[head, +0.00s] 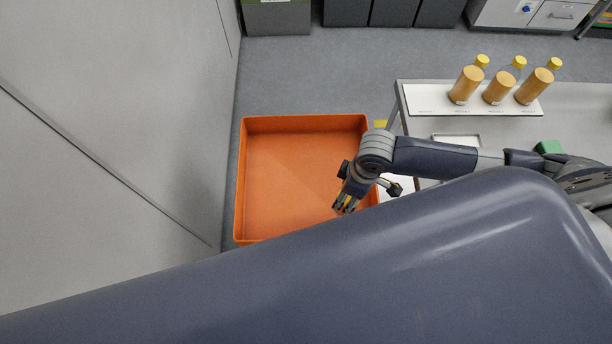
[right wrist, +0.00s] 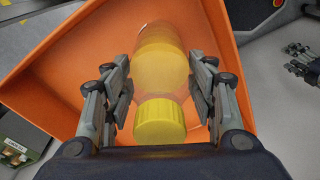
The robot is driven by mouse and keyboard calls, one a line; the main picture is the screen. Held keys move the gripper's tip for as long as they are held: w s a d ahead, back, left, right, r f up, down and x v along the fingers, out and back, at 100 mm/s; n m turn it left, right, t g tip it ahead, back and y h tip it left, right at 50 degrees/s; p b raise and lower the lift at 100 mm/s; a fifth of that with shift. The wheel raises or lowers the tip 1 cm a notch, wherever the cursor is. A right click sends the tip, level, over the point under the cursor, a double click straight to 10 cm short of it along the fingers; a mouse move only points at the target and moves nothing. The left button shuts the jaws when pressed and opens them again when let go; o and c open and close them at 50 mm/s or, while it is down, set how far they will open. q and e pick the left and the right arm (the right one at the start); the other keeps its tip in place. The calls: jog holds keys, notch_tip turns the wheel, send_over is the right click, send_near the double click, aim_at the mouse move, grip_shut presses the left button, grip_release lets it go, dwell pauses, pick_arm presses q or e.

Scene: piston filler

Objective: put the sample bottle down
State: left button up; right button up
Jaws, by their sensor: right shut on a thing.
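The sample bottle (right wrist: 160,70) is clear with a yellow cap (right wrist: 160,122) and a yellow-orange tint in its body. My right gripper (right wrist: 160,85) is shut on it, one finger on each side below the cap. In the head view my right gripper (head: 346,202) hangs over the right part of an orange crate (head: 303,124). Only small yellow bits show at its fingers there, and the bottle is mostly hidden. In the right wrist view the bottle is seen against the crate (right wrist: 75,60); I cannot tell whether it touches the crate floor. My left gripper (right wrist: 303,62) shows at the right edge.
Three orange-filled bottles with yellow caps (head: 500,88) stand on a white strip (head: 428,98) on the table at right. A grey wall panel (head: 120,130) stands left of the crate. The crate floor looks empty where visible. A dark blue part of me covers the lower view.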

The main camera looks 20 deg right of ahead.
jog(key=n, duration=0.1)
jog(key=d+f+n+p, duration=0.1)
jog(key=shift+n, duration=0.4)
pick_arm(q)
notch_tip(320, 180, down, 14)
jog(key=b, duration=1.5)
jog(key=shift+r+b, duration=0.2)
jog(key=shift+b, duration=0.15)
pick_arm(e)
jog(key=w+a+f, duration=0.2)
jog(key=w+a, duration=0.2)
jog(key=w, duration=0.2)
jog(key=w+a+f, duration=0.2)
jog(key=w+a, duration=0.2)
jog(key=w, duration=0.3)
jog(key=shift+a+f, duration=0.2)
jog(key=shift+f, duration=0.15)
pick_arm(q)
jog(key=shift+w, duration=0.1)
